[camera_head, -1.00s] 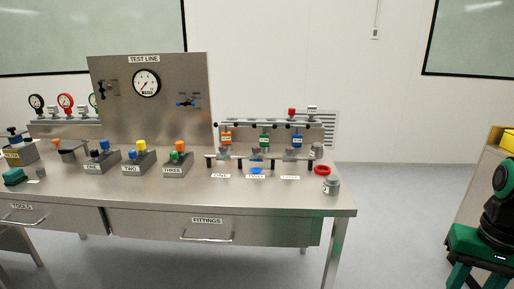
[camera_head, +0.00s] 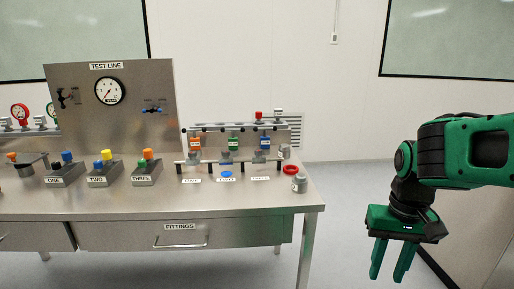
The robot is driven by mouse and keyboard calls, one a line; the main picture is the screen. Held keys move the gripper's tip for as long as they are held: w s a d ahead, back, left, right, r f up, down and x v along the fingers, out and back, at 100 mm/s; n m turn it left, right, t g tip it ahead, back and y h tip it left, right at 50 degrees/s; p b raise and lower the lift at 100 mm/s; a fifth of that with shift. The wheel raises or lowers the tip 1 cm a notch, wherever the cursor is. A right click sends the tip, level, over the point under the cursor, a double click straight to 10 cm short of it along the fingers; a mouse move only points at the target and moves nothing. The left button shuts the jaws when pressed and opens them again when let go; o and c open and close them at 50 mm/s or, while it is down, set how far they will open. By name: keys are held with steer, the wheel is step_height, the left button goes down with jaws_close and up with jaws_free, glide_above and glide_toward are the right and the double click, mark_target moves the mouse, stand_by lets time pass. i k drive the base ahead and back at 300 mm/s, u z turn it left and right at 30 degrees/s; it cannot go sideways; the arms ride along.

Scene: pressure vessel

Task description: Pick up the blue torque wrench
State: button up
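My gripper (camera_head: 387,279) hangs off the right end of the bench, fingers pointing down, spread apart and empty. It is well to the right of the blue tool and nearer to me.
The steel bench (camera_head: 250,200) carries blocks (camera_head: 103,171) with coloured knobs, a red ring (camera_head: 291,169) and a grey cylinder (camera_head: 299,183). A test panel (camera_head: 120,125) with a gauge stands behind. Bare floor lies right of the bench.

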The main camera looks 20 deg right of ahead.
mark_target(265, 140)
steer(key=i, duration=1.45)
steer(key=z, duration=0.1)
